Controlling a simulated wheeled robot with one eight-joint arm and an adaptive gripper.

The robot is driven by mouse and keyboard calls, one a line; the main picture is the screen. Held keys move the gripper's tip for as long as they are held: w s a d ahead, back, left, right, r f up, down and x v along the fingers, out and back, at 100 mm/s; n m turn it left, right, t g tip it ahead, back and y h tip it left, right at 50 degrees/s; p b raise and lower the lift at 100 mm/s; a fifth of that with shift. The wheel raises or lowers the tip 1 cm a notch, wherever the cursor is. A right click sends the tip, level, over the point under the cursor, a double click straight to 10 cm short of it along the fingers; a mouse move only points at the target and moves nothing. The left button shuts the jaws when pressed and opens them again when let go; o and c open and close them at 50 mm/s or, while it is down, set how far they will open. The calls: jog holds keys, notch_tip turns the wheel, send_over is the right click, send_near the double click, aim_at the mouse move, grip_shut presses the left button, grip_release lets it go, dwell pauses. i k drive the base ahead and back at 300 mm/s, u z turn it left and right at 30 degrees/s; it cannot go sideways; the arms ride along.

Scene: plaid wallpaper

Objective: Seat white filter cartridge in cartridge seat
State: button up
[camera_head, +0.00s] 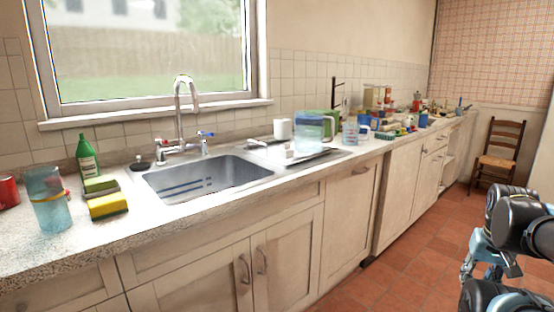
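A clear pitcher with a blue upper part (309,128) stands on the counter right of the sink. A white rounded object (283,130) stands behind it to the left, and a small white piece (288,153) lies in front of that. I cannot tell which of these, if any, is the white filter cartridge, and I cannot make out the cartridge seat. My gripper (468,272) hangs at the lower right over the floor, well apart from the counter. Its fingers are small and partly hidden by my arm, so their opening is unclear.
The sink (210,180) with its tall faucet (181,108) lies left of the pitcher. A blue tumbler (48,200), sponges (108,205) and a green bottle (87,160) stand farther left. Several items crowd the far counter. A wooden chair (497,160) stands at the back; the tiled floor is open.

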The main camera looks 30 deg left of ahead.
aim_at(309, 123)
jog(key=k, duration=1.15)
jog(key=u, duration=1.15)
jog(key=i, duration=0.8)
jog(key=z, duration=0.05)
